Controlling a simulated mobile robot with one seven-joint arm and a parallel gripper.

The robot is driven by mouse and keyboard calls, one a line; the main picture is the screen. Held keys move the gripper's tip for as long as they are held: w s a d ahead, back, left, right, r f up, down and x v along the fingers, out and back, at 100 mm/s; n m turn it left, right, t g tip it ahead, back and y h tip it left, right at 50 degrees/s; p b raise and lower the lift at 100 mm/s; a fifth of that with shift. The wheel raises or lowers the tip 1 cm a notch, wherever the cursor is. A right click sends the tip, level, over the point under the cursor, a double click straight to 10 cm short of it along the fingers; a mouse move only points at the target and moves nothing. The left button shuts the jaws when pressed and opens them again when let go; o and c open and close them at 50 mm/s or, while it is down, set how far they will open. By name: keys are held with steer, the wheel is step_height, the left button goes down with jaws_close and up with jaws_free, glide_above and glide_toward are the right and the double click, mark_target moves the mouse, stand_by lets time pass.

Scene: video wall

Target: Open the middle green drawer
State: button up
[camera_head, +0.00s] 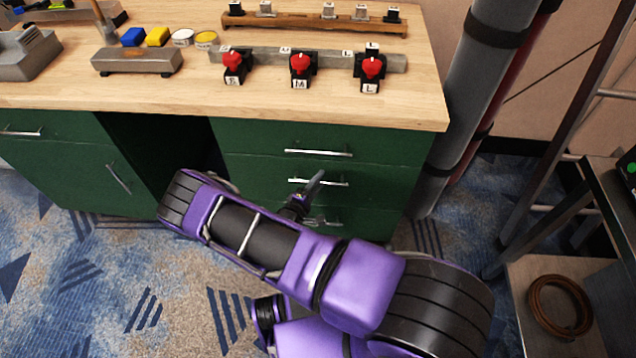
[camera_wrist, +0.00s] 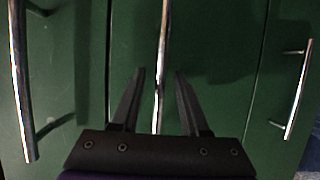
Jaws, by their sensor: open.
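The middle green drawer (camera_head: 262,172) is in the right part of the cabinet and looks shut. Its silver bar handle (camera_head: 334,183) is partly covered by my gripper (camera_head: 309,188). In the wrist view the middle drawer's front (camera_wrist: 205,50) fills the centre, and its handle (camera_wrist: 163,40) runs upright in the picture. My gripper (camera_wrist: 160,74) is open, with one dark finger on each side of this handle. The fingers show no clear contact with the bar. The handle's lower end in the wrist view is hidden behind the gripper body.
The top drawer handle (camera_head: 318,153) is just above, and the bottom drawer handle (camera_head: 322,222) is partly hidden below. A wooden worktop (camera_head: 420,105) with red switches (camera_head: 301,64) overhangs the drawers. Grey pipes (camera_head: 462,90) stand at the right. Carpet lies in front.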

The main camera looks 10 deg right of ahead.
steer(key=shift+c, duration=0.2)
jaws_close()
stand_by(1.2)
